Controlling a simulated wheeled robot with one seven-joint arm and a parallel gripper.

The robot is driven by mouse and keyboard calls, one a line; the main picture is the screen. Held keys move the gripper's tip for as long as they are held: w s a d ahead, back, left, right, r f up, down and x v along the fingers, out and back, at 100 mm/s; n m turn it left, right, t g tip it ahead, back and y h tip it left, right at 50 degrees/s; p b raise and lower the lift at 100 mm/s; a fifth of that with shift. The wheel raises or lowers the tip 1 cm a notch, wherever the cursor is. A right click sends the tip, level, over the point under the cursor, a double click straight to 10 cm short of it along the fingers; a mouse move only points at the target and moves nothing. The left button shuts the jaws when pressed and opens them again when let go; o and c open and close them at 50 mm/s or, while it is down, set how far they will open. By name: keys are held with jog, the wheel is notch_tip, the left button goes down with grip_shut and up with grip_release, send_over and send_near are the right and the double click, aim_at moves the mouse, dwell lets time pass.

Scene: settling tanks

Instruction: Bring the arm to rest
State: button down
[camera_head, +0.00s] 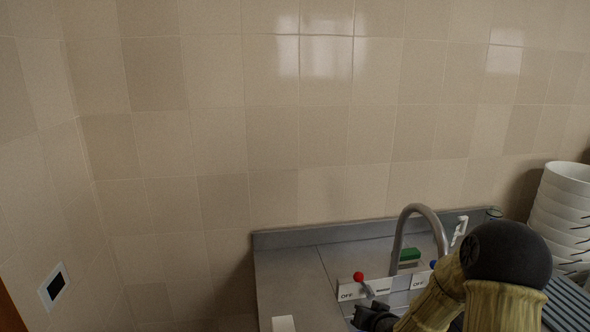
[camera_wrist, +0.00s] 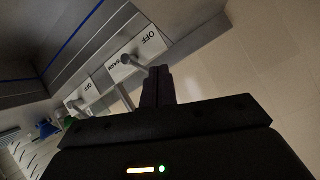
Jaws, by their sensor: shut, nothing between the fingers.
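My gripper (camera_head: 374,317) is at the bottom of the head view, partly cut off by the frame edge, just below a red-knobbed lever (camera_head: 358,277). My arm, with olive links and a dark rounded joint, reaches in from the lower right. In the wrist view my gripper's dark fingers (camera_wrist: 158,75) are together with nothing between them. A lever (camera_wrist: 128,60) on a white plate marked OFF (camera_wrist: 150,38) shows close beside the fingertips. I cannot tell whether they touch.
A grey sink counter (camera_head: 290,270) stands against the tiled wall. Stacked white bowls (camera_head: 562,220) and a dark slatted rack (camera_head: 570,303) stand right.

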jog(key=s+a+r+n+g+h, duration=0.1)
jog(key=s+g, duration=0.3)
jog(key=s, duration=0.8)
jog(key=s+a+r+n+g+h, duration=0.1)
jog(key=s+r+g, duration=0.3)
jog(key=s, duration=0.8)
jog(key=shift+a+r+n+g, duration=0.2)
jog(key=shift+a+n+g, duration=0.1)
jog(key=shift+a+g, duration=0.25)
jog(key=shift+s, duration=0.15)
